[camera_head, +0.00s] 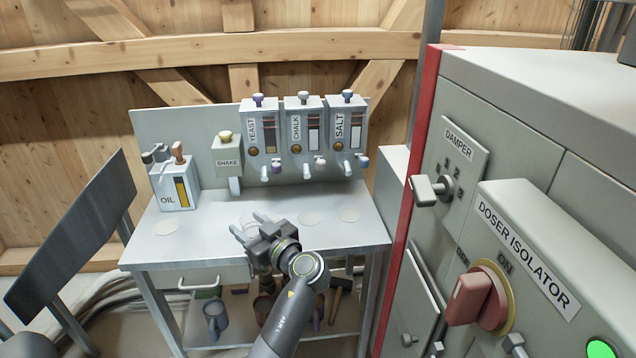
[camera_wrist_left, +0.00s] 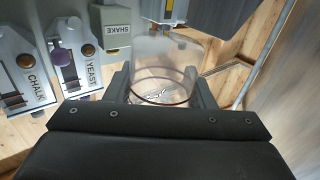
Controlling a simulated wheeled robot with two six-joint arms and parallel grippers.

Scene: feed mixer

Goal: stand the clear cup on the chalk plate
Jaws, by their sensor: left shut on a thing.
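The clear cup (camera_wrist_left: 165,62) is between the two fingers of my left gripper (camera_wrist_left: 162,88) in the wrist view; the gripper is shut on it. The cup is see-through with a dark ring line. In the head view my left gripper (camera_head: 250,226) is over the table's front middle, and the cup there is faint and mostly lost against the tabletop. The chalk plate (camera_head: 309,218) is a flat pale disc below the CHALK dispenser (camera_head: 304,128), to the right of the gripper. It looks empty. My right gripper is not in view.
Similar discs lie below the SALT dispenser (camera_head: 349,214) and near the OIL can (camera_head: 167,228). The YEAST dispenser (camera_head: 262,140) and SHAKE box (camera_head: 228,154) are at the back. A large grey cabinet (camera_head: 500,120) stands right of the table. The tabletop (camera_head: 345,236) is mostly clear.

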